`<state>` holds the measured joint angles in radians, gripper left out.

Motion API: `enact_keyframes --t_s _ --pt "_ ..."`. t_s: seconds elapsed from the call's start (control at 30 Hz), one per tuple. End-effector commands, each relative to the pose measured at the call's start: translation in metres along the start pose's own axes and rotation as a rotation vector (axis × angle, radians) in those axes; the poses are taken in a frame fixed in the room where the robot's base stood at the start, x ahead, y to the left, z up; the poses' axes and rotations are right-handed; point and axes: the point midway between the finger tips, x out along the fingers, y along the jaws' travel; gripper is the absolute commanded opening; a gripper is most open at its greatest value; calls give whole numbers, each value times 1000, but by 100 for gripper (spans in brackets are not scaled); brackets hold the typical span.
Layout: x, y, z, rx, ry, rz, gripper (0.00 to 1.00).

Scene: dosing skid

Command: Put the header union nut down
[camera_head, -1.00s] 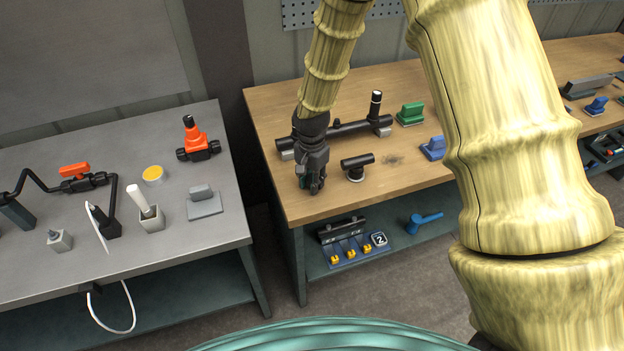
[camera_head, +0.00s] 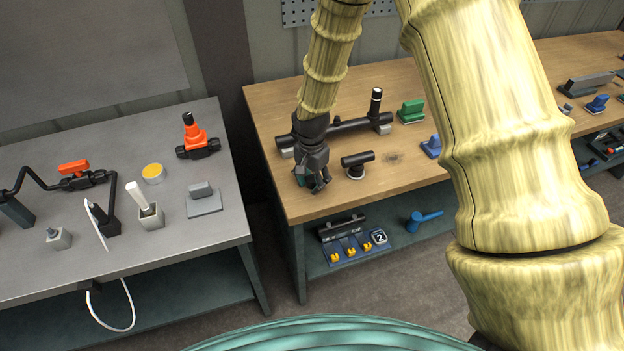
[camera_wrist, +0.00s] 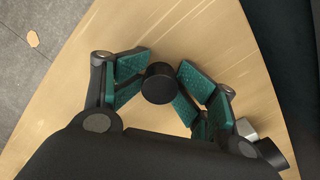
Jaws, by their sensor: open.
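The header union nut (camera_wrist: 159,84) is a dark round piece in the wrist view, over the wooden bench top. It lies between the teal pads of my gripper (camera_wrist: 163,76). The pads are spread around it, and the right pad looks very close to it. I cannot tell whether they touch. My gripper also shows in the head view (camera_head: 314,182), pointing down low over the front left part of the wooden bench (camera_head: 330,208). In that view the nut is hidden by the fingers.
A black header pipe (camera_head: 350,127) on grey blocks lies behind my gripper. A black tee (camera_head: 357,162) stands close to its right. Green (camera_head: 411,112) and blue (camera_head: 432,147) pieces stand farther right. A grey metal table (camera_head: 120,255) is across a gap to the left.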

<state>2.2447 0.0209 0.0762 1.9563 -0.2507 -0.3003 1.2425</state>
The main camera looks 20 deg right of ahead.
Motion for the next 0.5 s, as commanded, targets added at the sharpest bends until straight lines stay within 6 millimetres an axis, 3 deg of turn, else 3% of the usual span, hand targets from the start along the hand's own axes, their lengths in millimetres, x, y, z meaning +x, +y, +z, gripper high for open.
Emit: enact_keyframes --t_s 0.27,0.5 --pt "1 2 2 0 -3 5 48" --pt "-18 1 1 1 -1 1 48"
